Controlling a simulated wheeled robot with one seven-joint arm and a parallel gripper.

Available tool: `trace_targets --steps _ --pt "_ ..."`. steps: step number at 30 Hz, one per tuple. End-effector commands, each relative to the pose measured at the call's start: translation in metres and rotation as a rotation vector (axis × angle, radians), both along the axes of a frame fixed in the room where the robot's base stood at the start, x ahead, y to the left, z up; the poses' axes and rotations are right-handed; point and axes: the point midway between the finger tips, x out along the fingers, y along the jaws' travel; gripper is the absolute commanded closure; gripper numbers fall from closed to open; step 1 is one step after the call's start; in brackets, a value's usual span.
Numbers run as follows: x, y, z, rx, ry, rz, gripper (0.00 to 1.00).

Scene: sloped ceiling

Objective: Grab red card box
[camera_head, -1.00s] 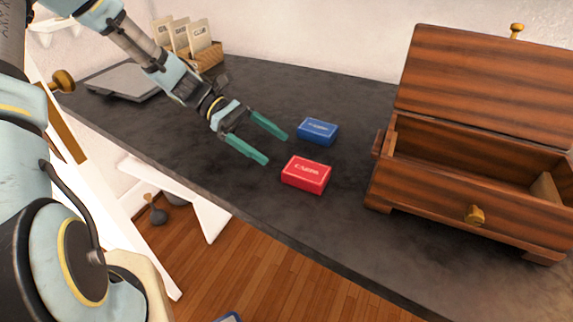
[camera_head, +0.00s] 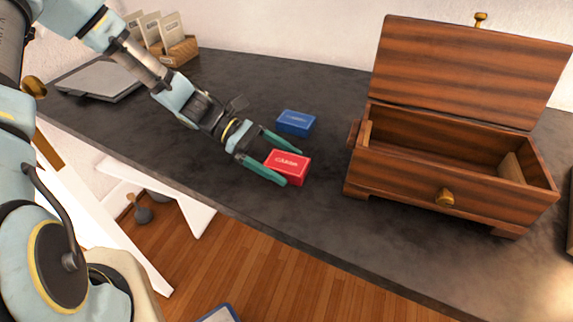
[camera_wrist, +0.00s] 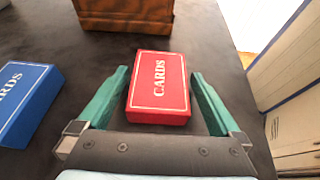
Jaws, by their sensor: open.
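The red card box (camera_head: 289,165) lies flat on the dark table, and it also shows in the wrist view (camera_wrist: 158,88) with its "CARDS" label up. My gripper (camera_head: 284,162) is open with green fingers, low over the table. Its two fingers stand on either side of the red box, with small gaps visible on both sides in the wrist view (camera_wrist: 160,80). The blue card box (camera_head: 296,122) lies behind the red box in the head view, and at the left edge in the wrist view (camera_wrist: 25,100).
An open wooden chest (camera_head: 450,185) with a raised lid stands to the right of the boxes. A grey flat device (camera_head: 100,78) and a basket of cards (camera_head: 172,50) sit at the back left. The table's front edge lies close before the red box.

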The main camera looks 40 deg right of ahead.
Motion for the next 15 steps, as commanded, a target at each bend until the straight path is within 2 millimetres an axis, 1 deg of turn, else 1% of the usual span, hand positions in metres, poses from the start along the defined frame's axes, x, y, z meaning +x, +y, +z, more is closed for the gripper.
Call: trace_targets --steps 1,2,15 --pt "0.0002 0.0 -0.0001 0.0 0.0 0.0 0.0" --pt "0.0002 0.0 0.0001 0.0 0.0 0.0 0.03" --pt "0.0005 0.0 0.0003 0.0 0.0 0.0 0.53"
